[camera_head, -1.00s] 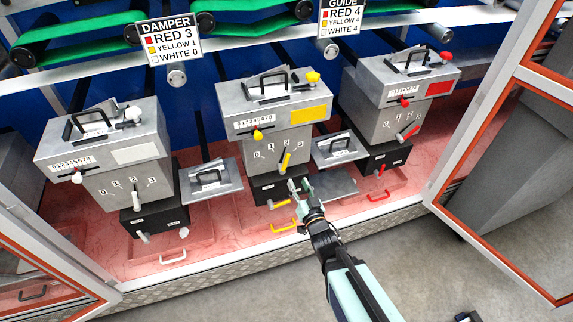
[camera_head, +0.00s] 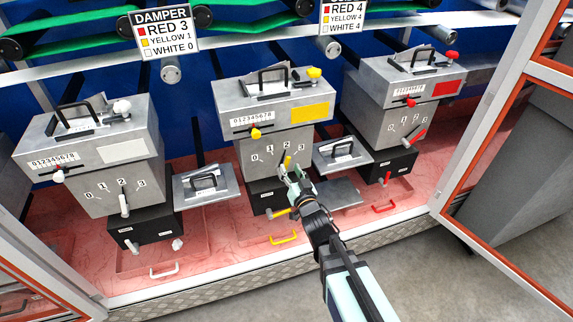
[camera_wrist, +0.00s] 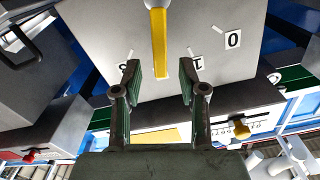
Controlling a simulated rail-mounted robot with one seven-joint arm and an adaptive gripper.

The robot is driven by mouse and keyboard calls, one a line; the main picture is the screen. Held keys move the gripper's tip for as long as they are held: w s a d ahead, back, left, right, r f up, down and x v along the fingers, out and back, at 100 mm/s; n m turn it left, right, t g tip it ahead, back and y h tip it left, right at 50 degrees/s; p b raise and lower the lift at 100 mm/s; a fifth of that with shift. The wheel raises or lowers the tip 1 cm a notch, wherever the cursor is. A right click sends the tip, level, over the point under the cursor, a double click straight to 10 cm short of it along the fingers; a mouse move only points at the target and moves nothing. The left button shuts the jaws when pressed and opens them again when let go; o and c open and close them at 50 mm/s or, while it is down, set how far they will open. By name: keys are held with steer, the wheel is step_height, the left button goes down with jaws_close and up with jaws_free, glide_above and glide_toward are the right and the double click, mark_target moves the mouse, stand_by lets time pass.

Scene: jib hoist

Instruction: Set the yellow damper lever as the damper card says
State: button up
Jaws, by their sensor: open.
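The yellow damper lever (camera_head: 287,161) is on the front of the middle grey box (camera_head: 247,149), on a 0-to-3 scale. It appears to stand at 2. In the wrist view the lever (camera_wrist: 158,42) hangs from the top, its end between my finger lines; 1 and 0 show to its right. My gripper (camera_head: 290,175) is open and empty, just in front of and below the lever; contact cannot be told. The gripper also shows in the wrist view (camera_wrist: 160,78). The damper card (camera_head: 164,31) reads red 3, yellow 1, white 0.
A yellow-knobbed slider (camera_head: 255,133) sits above the scale. A yellow handle (camera_head: 283,238) lies below. Grey lids (camera_head: 342,153) flank the middle box. Door frames border both sides.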

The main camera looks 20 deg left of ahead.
mark_target(287, 164)
steer(key=shift+x, duration=2.3)
jaws_close()
